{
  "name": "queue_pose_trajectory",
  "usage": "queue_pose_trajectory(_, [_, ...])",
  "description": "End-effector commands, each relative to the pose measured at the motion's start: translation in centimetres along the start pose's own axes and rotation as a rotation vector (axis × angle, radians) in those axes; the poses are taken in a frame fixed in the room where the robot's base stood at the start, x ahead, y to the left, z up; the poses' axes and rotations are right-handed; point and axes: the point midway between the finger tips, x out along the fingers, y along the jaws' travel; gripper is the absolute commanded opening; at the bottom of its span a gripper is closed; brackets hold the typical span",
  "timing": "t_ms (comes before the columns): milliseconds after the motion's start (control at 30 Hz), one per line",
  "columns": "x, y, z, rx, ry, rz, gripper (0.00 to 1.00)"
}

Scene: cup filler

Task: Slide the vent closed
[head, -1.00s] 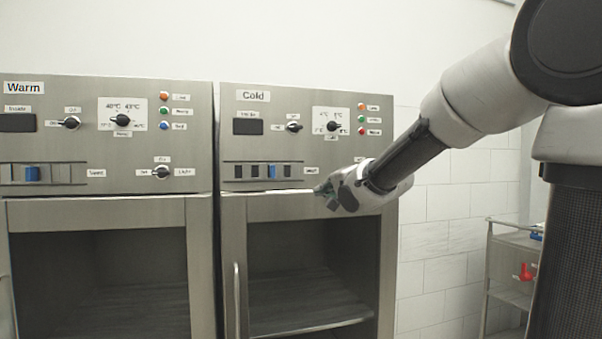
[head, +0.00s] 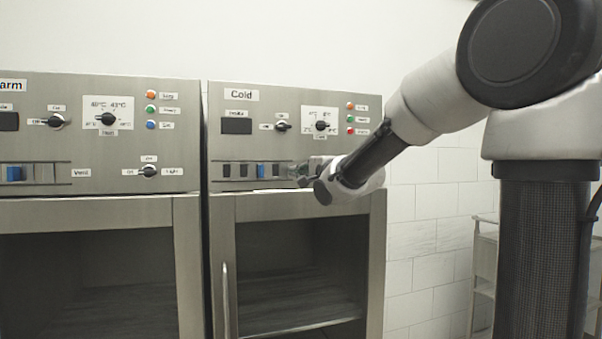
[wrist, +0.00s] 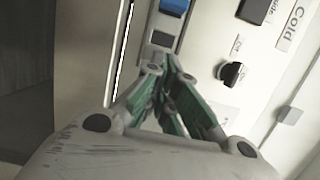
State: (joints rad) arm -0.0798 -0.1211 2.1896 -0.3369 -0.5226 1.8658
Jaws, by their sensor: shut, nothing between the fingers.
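The vent (head: 243,171) is a row of dark slots on the front panel of the Cold unit. Its blue slider (head: 261,171) sits among the slots, right of the middle. It also shows at the top of the wrist view (wrist: 174,7), with a dark slot (wrist: 162,39) below it. My gripper (head: 299,172) is shut and empty at the right end of the vent, hiding part of it. In the wrist view its fingertips (wrist: 165,66) point towards the slots, apart from the blue slider. I cannot tell whether they touch the panel.
The Warm unit (head: 120,184) stands to the left with its own vent and blue slider (head: 14,174). Knobs and lights sit above the Cold vent. The Cold door (head: 222,240) lies below, with a vertical handle. A shelf cart (head: 483,255) stands at right.

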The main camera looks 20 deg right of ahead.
Motion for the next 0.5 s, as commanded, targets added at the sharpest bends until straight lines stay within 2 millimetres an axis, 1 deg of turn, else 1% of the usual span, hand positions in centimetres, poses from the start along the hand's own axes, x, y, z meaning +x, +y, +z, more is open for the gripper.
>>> queue_pose_trajectory(33, [1.2, 0.1, 0.0, 0.002, -0.001, 0.002, 0.0])
queue_pose_trajectory(100, [2.8, 0.1, 0.0, 0.0, -0.001, 0.002, 0.0])
queue_pose_trajectory(267, [6.1, 0.1, 0.0, 0.001, -0.001, 0.001, 0.0])
queue_pose_trajectory(400, [6.6, -0.1, 2.2, 0.001, -0.003, -0.002, 0.0])
queue_pose_trajectory(500, [6.8, 0.0, 3.2, 0.0, -0.001, -0.001, 0.0])
